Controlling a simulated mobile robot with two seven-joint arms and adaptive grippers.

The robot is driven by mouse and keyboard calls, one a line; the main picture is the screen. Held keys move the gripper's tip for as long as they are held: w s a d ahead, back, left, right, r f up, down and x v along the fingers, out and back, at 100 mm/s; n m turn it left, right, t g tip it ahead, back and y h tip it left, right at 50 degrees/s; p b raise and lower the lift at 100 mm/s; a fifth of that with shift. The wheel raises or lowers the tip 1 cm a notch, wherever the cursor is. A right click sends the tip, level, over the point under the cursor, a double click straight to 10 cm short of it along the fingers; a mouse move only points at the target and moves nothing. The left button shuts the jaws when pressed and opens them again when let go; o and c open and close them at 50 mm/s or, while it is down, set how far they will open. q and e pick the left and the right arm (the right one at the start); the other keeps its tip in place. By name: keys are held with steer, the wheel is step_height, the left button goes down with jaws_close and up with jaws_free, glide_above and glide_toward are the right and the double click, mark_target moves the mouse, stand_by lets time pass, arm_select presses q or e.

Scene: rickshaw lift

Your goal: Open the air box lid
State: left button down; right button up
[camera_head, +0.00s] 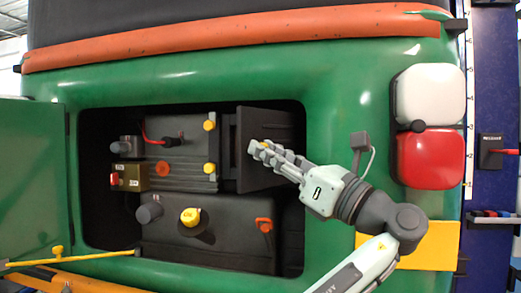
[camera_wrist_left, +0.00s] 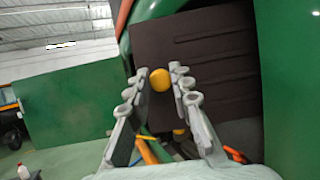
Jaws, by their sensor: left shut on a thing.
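The air box lid (camera_head: 268,120) is a dark ribbed panel in the right part of the green vehicle's recess in the head view. It stands at an angle to the box (camera_head: 180,125) beside it. In the left wrist view the lid (camera_wrist_left: 205,60) fills the upper middle. My left gripper (camera_head: 256,147) is at the lid, its fingers closed around a yellow knob (camera_wrist_left: 160,79), which shows between the fingertips in the wrist view (camera_wrist_left: 160,72). The fingers hide part of the knob in the head view. My right gripper is in neither view.
A black tank (camera_head: 225,230) with a yellow cap (camera_head: 190,216) sits below. A green door (camera_head: 32,180) stands open at the left. A white-and-red lamp (camera_head: 430,125) is right of the recess, and a yellow rod (camera_head: 75,259) crosses at lower left.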

arm_select(q)
steer(key=shift+s+d+n+g+y, duration=0.2)
steer(key=shift+d+n+g+y, duration=0.2)
steer(key=shift+d+g+y, duration=0.15)
steer(key=shift+s+d+n+g+y, duration=0.2)
steer(key=shift+d+n+g+y, duration=0.2)
steer(key=shift+g, duration=0.25)
steer(key=c, duration=1.4)
jaws_free()
steer(key=shift+o, duration=0.2)
step_height(320, 180, up, 10)
